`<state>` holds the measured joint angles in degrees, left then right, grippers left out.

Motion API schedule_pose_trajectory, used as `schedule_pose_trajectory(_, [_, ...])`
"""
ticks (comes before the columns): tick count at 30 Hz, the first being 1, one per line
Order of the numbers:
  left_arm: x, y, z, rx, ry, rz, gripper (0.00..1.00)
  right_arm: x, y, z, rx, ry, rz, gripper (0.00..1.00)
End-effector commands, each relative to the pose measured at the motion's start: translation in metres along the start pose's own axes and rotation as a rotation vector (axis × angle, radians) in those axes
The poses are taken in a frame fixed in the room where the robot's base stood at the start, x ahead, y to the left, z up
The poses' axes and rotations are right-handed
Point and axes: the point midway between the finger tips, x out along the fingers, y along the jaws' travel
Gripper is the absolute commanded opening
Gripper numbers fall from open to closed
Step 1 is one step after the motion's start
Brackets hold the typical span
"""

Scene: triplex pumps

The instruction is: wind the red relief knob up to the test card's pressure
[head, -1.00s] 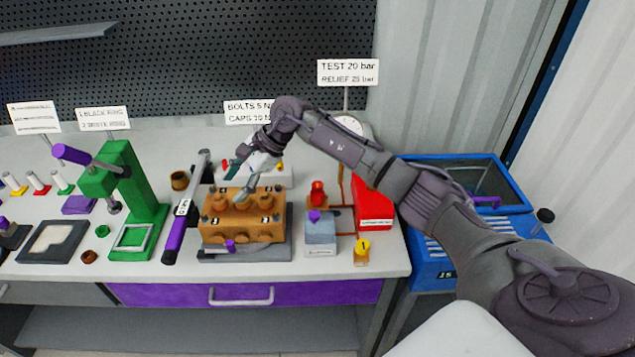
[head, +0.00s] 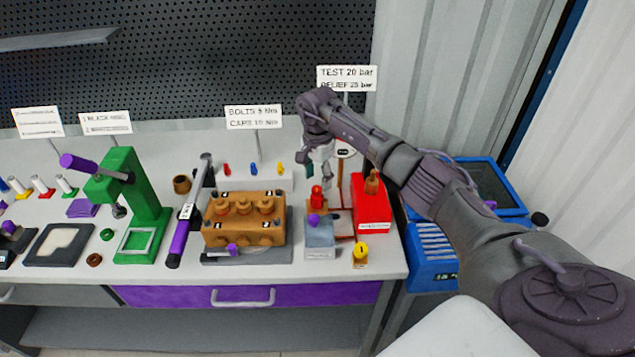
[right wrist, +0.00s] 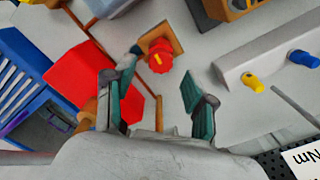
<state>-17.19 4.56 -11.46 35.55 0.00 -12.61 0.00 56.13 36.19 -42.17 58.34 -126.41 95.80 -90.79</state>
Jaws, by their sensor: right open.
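The red relief knob (head: 317,195) stands upright on an orange base on the bench in the head view. In the right wrist view the knob (right wrist: 159,58) is a ridged red cap with a small yellow mark, just beyond my fingertips. My right gripper (head: 318,170) is open and empty, pointing down above and slightly behind the knob. Its teal fingers (right wrist: 158,92) are apart, with the knob between and ahead of them, not touching. The test card (head: 346,78) reads TEST 20 bar, RELIEF 25 bar. A round gauge (head: 344,151) is mostly hidden behind my right arm. My left gripper does not show.
A red box (head: 371,212) stands right of the knob. A grey block (head: 320,234) with a purple knob is in front. The brown pump block (head: 243,222) is to the left. Thin copper-coloured pipes (right wrist: 159,113) run close by. A yellow-topped piece (head: 361,250) sits near the front edge.

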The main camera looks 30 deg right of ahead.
Motion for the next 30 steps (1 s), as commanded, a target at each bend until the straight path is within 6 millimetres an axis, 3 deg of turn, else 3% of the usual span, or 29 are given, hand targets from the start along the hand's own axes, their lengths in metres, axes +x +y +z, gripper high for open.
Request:
schedule_pose_trajectory(7, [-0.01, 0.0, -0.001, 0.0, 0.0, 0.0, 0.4, 0.032, 0.0, 0.001, 0.002, -0.002, 0.0, 0.55])
schedule_pose_trajectory(19, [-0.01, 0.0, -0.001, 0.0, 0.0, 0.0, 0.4, 0.039, 0.0, 0.0, 0.0, -0.001, -0.002, 0.54])
schedule_pose_trajectory(28, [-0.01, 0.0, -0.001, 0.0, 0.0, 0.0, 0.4, 0.039, 0.0, 0.0, 0.001, -0.001, -0.002, 0.04])
schedule_pose_trajectory(30, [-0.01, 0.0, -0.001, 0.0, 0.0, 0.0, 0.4, 0.038, 0.0, 0.0, 0.001, -0.001, -0.002, 0.0])
